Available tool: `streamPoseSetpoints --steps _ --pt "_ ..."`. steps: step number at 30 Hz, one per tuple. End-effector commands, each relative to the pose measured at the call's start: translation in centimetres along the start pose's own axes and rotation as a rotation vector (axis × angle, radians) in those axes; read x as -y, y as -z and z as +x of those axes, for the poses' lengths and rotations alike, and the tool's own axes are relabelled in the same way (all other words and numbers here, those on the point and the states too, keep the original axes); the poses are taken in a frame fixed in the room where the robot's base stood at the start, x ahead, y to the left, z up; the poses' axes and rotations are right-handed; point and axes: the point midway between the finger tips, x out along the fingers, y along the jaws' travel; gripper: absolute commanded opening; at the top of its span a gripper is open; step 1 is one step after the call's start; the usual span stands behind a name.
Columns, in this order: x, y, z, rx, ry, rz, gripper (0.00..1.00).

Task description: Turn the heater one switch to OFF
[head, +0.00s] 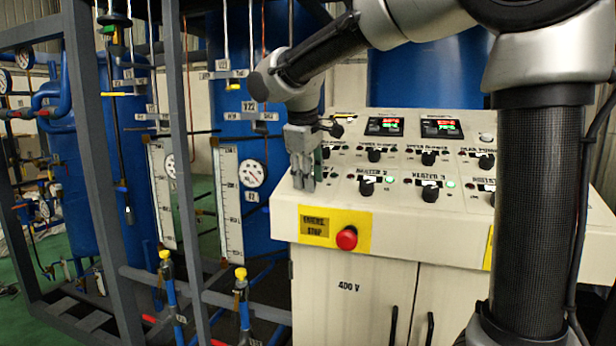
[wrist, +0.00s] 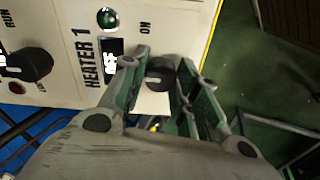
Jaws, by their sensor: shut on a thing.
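The heater one switch is a round black knob (wrist: 160,73) in the wrist view, on the white panel below the HEATER 1 label (wrist: 88,58). OFF and ON markings are printed near it. Which way its pointer faces is hard to tell. My gripper (wrist: 162,84) has its green-padded fingers on both sides of the knob, shut on it. In the head view my gripper (head: 303,184) reaches down to the left end of the panel's front row and hides this knob.
The heater 2 knob (head: 367,186) and heater 3 knob (head: 425,194) sit to the right on the control panel. A red emergency stop button (head: 346,238) is on the front face below. A grey frame (head: 185,150) with gauges and pipes stands at left.

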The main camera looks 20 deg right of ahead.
Motion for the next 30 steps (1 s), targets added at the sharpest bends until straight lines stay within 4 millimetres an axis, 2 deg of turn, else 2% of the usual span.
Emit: streamPoseSetpoints --steps 4,5,8,9,20,23,30 --pt "0.0 0.1 -0.1 -0.003 -0.001 0.0 0.06" --pt "0.0 0.1 -0.1 -0.003 -0.001 0.0 0.32" --pt "0.0 0.1 -0.1 -0.003 -0.001 0.001 0.5" --pt "0.0 0.1 -0.1 -0.003 -0.001 0.001 0.52" --pt "0.0 0.1 -0.5 -0.002 -0.001 0.001 0.52" --pt "-0.1 0.1 -1.9 -0.004 -0.002 0.001 0.52" --pt "0.0 0.1 -7.2 -0.006 -0.002 0.001 0.52"
